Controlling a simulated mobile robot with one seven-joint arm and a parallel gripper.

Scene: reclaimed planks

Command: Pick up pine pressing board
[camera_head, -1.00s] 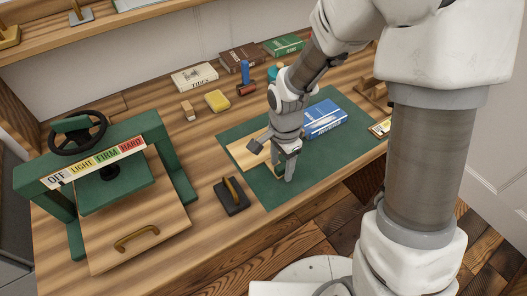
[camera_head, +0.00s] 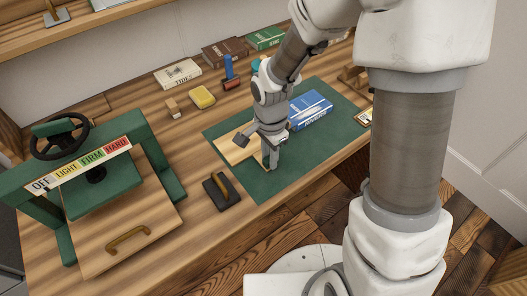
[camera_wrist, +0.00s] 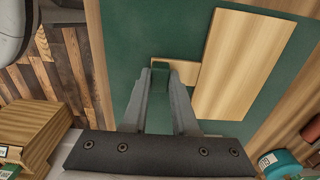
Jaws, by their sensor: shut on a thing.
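The pine pressing board (camera_head: 237,147) is a pale flat wooden board on the green mat (camera_head: 285,181), partly hidden behind my gripper in the head view. In the wrist view the board (camera_wrist: 241,64) lies to the right of the fingers, with a smaller pale tab (camera_wrist: 184,72) beside its left edge. My gripper (camera_head: 270,166) points down at the mat. The exact contact is hard to see. The board looks flat on or very near the mat.
A blue box (camera_head: 310,109) lies on the mat behind my gripper. A black block with a wooden handle (camera_head: 220,190) sits in front-left. The green press (camera_head: 100,185) stands at left. A yellow sponge-like block (camera_head: 202,97) and books (camera_head: 178,74) are behind.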

